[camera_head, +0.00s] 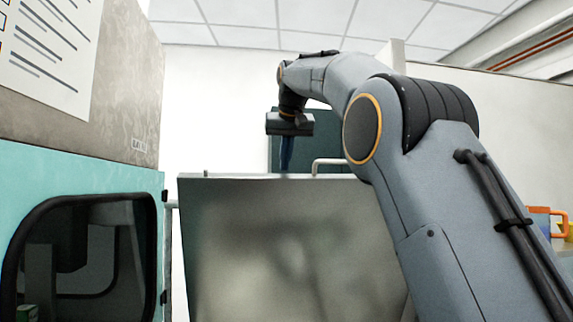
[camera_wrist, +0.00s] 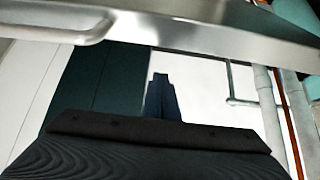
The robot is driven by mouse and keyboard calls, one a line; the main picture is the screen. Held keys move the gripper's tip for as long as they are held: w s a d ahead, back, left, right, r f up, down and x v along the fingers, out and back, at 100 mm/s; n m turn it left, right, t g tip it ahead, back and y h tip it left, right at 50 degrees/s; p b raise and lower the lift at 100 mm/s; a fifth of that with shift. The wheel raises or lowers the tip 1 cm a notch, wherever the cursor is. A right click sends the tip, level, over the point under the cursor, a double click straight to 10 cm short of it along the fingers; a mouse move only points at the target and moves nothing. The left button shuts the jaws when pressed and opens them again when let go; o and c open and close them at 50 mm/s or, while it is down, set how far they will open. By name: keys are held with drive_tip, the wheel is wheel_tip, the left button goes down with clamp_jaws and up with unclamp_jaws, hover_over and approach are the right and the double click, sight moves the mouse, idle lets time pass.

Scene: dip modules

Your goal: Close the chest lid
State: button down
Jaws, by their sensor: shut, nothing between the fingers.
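The chest lid (camera_head: 285,250) is a grey metal panel standing raised and open in front of me, its broad face filling the lower middle of the head view. The chest body below it is out of view. A light bar handle (camera_head: 335,162) shows at the lid's top edge. My gripper (camera_head: 286,160) points down just at or behind the lid's top edge, with its fingers closed and empty. In the wrist view the closed fingers (camera_wrist: 161,95) lie below the lid's metal edge (camera_wrist: 200,35), and the handle (camera_wrist: 60,28) is at upper left. I cannot tell whether they touch.
A teal cabinet (camera_head: 100,178) with a dark window stands close on the left. A dark green panel (camera_head: 320,125) is behind the lid. An orange mug (camera_head: 558,224) is at the far right, partly hidden by my arm.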

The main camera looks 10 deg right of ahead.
drive_tip(key=shift+s+f, duration=0.2)
drive_tip(key=shift+s, duration=0.85)
drive_tip(key=shift+s+f, duration=0.5)
drive_tip(key=shift+s, duration=0.4)
drive_tip(key=shift+b, duration=0.35)
